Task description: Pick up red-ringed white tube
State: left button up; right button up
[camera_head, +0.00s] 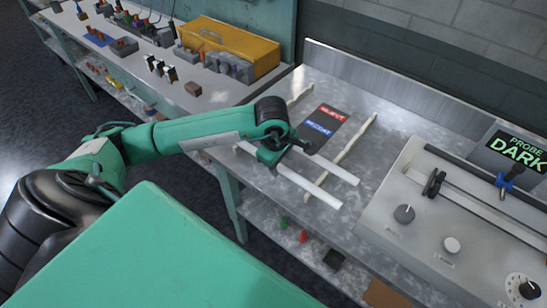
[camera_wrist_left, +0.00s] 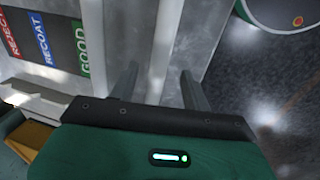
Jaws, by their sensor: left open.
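Two plain white tubes lie side by side on the metal bench in the head view: a front tube (camera_head: 315,190) and a back tube (camera_head: 335,170). No red ring shows on either one; my gripper covers part of them. My left gripper (camera_head: 272,155) is over the left part of the tubes, pointing down. In the left wrist view my left gripper (camera_wrist_left: 159,70) is open, with a white tube (camera_wrist_left: 166,40) running between its fingers. The other white tube (camera_wrist_left: 93,40) lies to the left of the fingers. I cannot tell whether the fingers touch the tube.
Two cream rails, one at right (camera_head: 348,148), lie under the tubes. A dark label mat (camera_head: 330,122) reads REJECT and RECOAT; GOOD (camera_wrist_left: 80,45) shows in the wrist view. A grey probe instrument (camera_head: 420,210) stands right. A yellow case (camera_head: 235,45) sits on the left bench.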

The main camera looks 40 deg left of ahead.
pick_arm(q)
jog(key=shift+w+f, duration=0.15)
jog(key=shift+f, duration=0.55)
jog(key=shift+w+f, duration=0.15)
jog(key=shift+f, duration=0.5)
jog(key=c, duration=0.9)
grip_shut()
pick_arm(e)
jog(key=shift+a+r, duration=0.15)
jog(key=shift+r, duration=0.4)
pick_arm(q)
jog(key=shift+r, duration=0.1)
